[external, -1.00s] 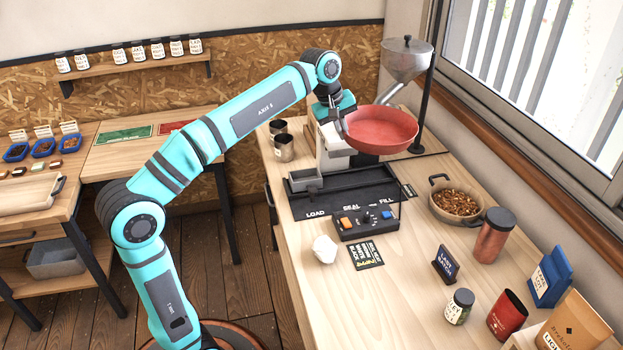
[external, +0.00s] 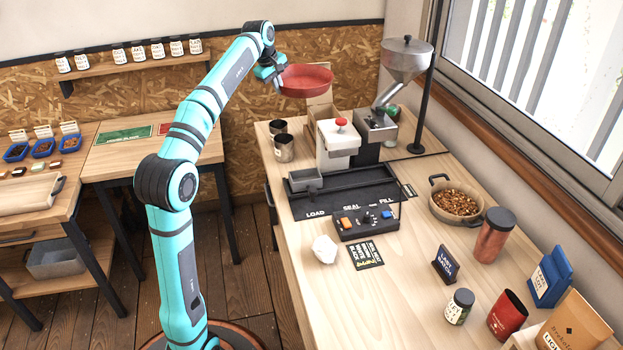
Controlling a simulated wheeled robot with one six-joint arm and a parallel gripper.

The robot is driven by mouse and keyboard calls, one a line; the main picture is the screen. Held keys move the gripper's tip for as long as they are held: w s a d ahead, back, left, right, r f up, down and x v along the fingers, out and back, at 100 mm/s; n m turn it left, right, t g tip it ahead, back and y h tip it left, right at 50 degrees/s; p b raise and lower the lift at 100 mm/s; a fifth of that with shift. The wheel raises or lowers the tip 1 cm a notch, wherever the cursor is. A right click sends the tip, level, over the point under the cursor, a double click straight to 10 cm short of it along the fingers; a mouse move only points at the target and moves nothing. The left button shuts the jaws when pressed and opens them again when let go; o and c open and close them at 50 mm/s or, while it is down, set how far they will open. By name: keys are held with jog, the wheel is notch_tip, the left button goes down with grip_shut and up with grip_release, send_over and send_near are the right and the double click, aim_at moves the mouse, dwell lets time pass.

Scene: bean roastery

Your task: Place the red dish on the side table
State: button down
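The red dish (external: 307,81) is a shallow round pan held in the air above the far end of the long workbench. My gripper (external: 277,79) is at its left rim and appears shut on it; the fingertips are small and partly hidden by the dish. The dish looks roughly level. The side table is probably the small wooden table (external: 108,163) at the back left, with a green mat (external: 123,134) and a red mat (external: 166,128) on top. The dish is to the right of this table and higher than it.
The workbench (external: 408,286) holds a sealing machine (external: 340,150), a metal hopper (external: 404,62), a pan of beans (external: 456,200) and several jars and bags. A jar shelf (external: 130,67) hangs on the back wall. A left table (external: 83,143) carries blue trays. Much of the small table's top is bare.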

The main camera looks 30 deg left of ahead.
jog(key=a+f+n+y, duration=0.1)
jog(key=a+n, duration=0.3)
jog(key=a, duration=2)
jog(key=s+a+f+n, duration=0.1)
jog(key=s+a, duration=0.3)
jog(key=a, duration=0.4)
jog(key=s+a+f+n+y, duration=0.1)
jog(key=s+a, duration=0.2)
jog(key=a, duration=0.6)
jog(key=s+a+f+n, duration=0.1)
jog(key=s+a, duration=0.3)
jog(key=a, duration=0.4)
jog(key=f, duration=3.2)
jog(key=shift+w+d+f, duration=0.2)
jog(key=shift+w+f, duration=0.05)
jog(key=shift+f, duration=0.15)
jog(key=c, duration=1.7)
grip_release()
jog(key=shift+f, duration=0.1)
jog(key=v, duration=1.2)
jog(key=shift+d, duration=0.15)
jog(key=shift+d, duration=0.1)
